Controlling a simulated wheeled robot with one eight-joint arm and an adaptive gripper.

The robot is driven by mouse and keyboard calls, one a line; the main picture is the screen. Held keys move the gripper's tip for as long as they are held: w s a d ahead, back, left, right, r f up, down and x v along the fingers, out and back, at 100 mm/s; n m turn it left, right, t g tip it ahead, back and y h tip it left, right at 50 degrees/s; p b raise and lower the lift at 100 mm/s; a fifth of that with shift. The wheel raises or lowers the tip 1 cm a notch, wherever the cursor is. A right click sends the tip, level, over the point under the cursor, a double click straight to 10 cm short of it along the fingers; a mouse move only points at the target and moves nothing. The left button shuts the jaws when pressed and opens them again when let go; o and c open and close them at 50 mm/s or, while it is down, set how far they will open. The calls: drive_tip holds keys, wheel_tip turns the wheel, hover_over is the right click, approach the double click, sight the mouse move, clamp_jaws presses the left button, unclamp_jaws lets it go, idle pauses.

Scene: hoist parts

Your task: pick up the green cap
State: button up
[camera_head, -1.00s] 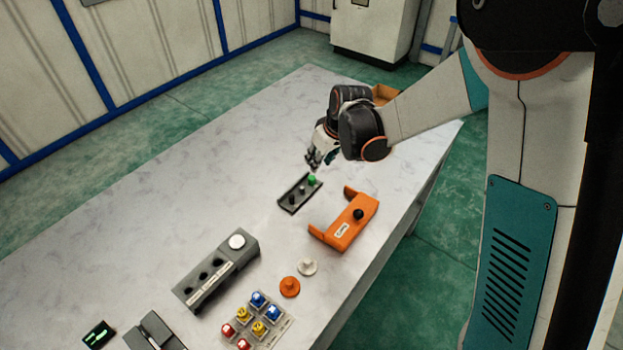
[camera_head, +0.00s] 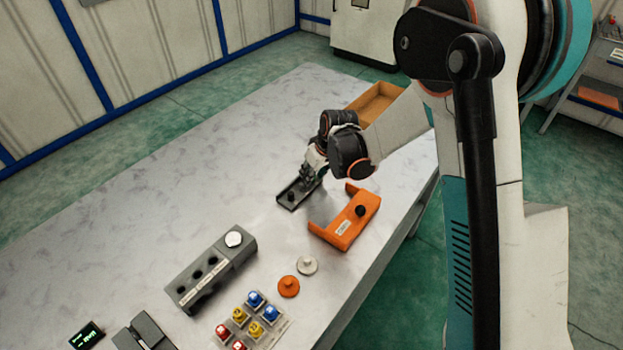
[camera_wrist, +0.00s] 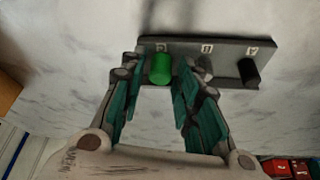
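The green cap (camera_wrist: 160,68) sits at the left end of a dark tray (camera_wrist: 228,47) in the wrist view. My gripper (camera_wrist: 160,80) is open, with one teal-lined finger on each side of the cap and gaps visible between fingers and cap. A black peg (camera_wrist: 249,72) stands at the tray's right end. The middle position is partly hidden by my right finger. In the head view my gripper (camera_head: 307,178) is low over the tray's far end, and it hides the green cap.
An orange bracket (camera_head: 338,228) with a black knob lies close to the right of the tray. A cardboard box (camera_head: 372,97) stands behind my wrist. A grey block (camera_head: 205,277), orange and white discs and coloured switches lie nearer. The table's left side is clear.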

drive_tip(key=shift+r, duration=0.1)
drive_tip(key=c, duration=0.5)
drive_tip(key=shift+r, duration=0.1)
